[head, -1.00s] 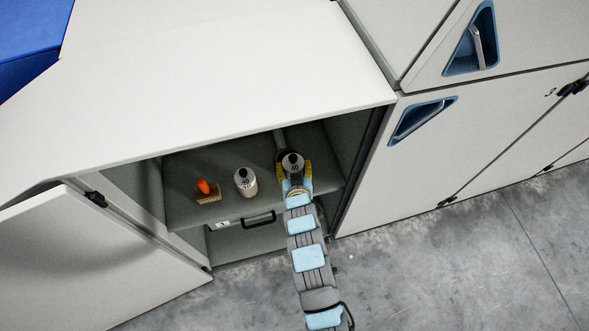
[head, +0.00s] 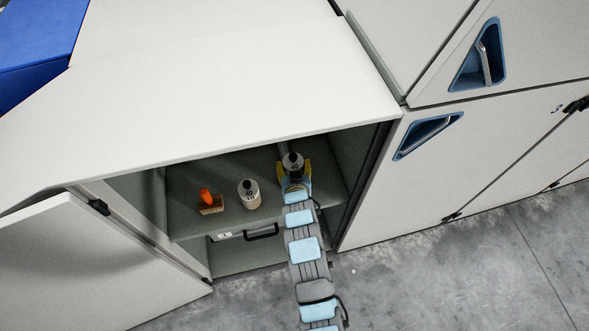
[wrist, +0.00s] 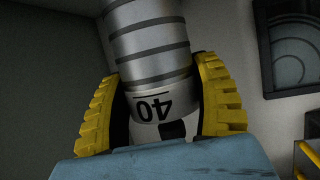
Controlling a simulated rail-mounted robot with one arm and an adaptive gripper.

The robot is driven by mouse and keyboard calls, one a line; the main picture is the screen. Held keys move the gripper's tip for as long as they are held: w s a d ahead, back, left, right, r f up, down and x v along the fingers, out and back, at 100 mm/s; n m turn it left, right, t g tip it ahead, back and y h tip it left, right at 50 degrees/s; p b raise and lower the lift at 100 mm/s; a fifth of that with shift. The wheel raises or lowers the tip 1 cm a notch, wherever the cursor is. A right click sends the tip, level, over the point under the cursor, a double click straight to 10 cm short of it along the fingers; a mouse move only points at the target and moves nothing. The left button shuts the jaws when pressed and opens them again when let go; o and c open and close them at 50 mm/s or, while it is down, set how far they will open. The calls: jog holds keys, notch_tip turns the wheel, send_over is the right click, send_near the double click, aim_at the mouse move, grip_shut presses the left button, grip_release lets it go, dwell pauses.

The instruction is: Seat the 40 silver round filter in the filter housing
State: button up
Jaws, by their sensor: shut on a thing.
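My gripper (head: 295,178) reaches into the open cabinet. Its yellow fingers are shut on a round filter (head: 293,162) marked 40, with a dark top in the head view. In the wrist view, my gripper (wrist: 160,112) has one finger on each side of the filter's label (wrist: 157,107), where the 40 appears upside down. A silver banded cylinder (wrist: 146,45) runs upward from the label; I cannot tell whether it is the filter's body or the housing. In the head view, a grey pipe (head: 283,148) lies just behind the held filter. The seat itself is hidden.
A second canister (head: 249,194) marked 40, with a beige lower part, stands left of my gripper on the shelf (head: 228,222).

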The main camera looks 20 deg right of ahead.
jog(key=shift+w+d+f, duration=0.1)
jog(key=shift+w+f, duration=0.05)
jog(key=shift+w, duration=0.65)
jog(key=shift+w+d, duration=0.15)
jog(key=shift+w, duration=0.65)
jog(key=shift+s+f+b, duration=0.15)
jog(key=shift+f+b, duration=0.2)
jog(key=shift+f, duration=0.35)
jog(key=shift+f+b, duration=0.55)
jog(key=shift+f, duration=1.25)
jog(key=shift+f, duration=0.1)
jog(key=o, duration=1.3)
